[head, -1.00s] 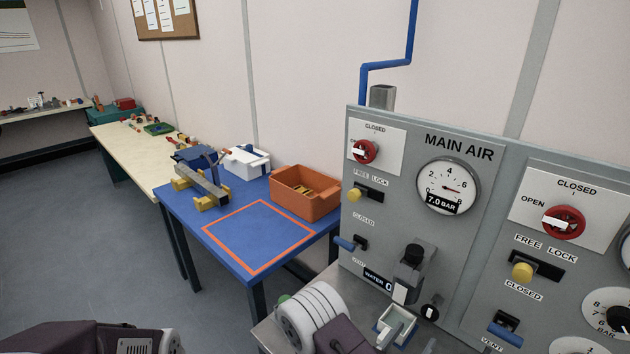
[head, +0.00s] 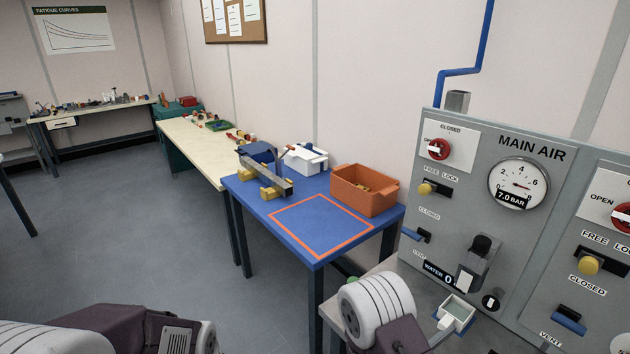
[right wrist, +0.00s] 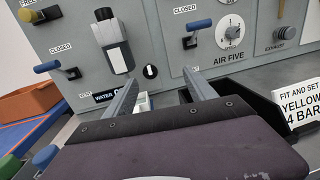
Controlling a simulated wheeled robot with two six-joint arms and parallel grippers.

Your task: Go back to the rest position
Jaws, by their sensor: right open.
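My right gripper (right wrist: 163,84) shows in the right wrist view with its two fingers spread apart and nothing between them. It points toward the lower part of the grey air panel (right wrist: 150,45). A small white open tray (head: 456,314) stands on the ledge below the panel, and part of it shows behind the fingers in the wrist view. My left gripper is outside both views.
A blue table (head: 279,244) with an orange outlined square holds an orange bin (head: 364,197), a white box (head: 305,160) and a metal bar (head: 265,172) on yellow blocks. A long cream bench (head: 203,150) stands beyond. Grey floor (head: 130,230) at the left is open.

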